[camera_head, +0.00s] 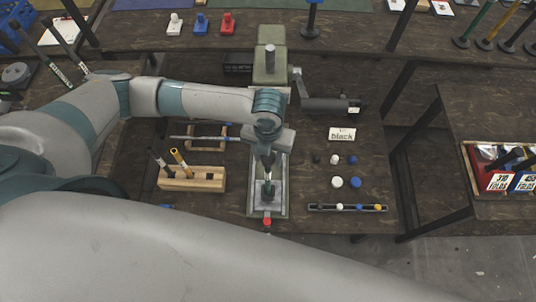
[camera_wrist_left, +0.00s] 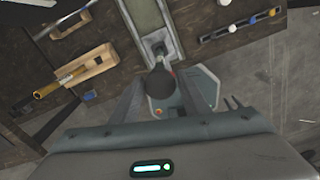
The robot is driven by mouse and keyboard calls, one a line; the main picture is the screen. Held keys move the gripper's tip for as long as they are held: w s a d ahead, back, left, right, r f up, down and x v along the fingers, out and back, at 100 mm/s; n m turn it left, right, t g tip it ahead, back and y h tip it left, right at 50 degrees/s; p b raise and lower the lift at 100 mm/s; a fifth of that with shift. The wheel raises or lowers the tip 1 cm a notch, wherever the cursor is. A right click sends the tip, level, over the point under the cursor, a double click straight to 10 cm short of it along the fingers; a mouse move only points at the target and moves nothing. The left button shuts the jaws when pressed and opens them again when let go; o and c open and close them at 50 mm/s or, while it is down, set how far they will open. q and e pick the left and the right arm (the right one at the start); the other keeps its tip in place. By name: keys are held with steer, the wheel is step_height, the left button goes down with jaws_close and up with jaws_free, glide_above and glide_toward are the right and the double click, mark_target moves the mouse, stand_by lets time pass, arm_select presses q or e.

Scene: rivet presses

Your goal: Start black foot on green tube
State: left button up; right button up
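My left gripper (camera_head: 267,160) points down over the press base on the middle table. In the left wrist view its two fingers (camera_wrist_left: 160,92) stand either side of a dark flared piece, which looks like the black foot (camera_wrist_left: 160,82), and appear closed on it. Below it, a short dark green upright piece, seemingly the green tube (camera_head: 267,180), stands in the press fixture (camera_head: 281,180). Foot and tube look in line, but I cannot tell whether they touch. My right gripper is not in view.
The green press column (camera_head: 270,62) with its lever (camera_head: 325,104) stands just behind. A wooden rack (camera_head: 205,182) with tubes is to the left. Several small caps, a "black" sign (camera_head: 341,134) and a strip of pieces (camera_head: 347,208) lie to the right.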

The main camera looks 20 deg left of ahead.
arm_select(q)
steer(key=shift+o, duration=0.9)
steer(key=shift+r, duration=0.1)
steer(key=shift+r+b, duration=0.35)
steer(key=shift+r, duration=0.2)
step_height(320, 180, up, 5)
steer(key=shift+r+b, duration=0.15)
steer(key=shift+b, duration=0.75)
steer(key=shift+r, duration=0.45)
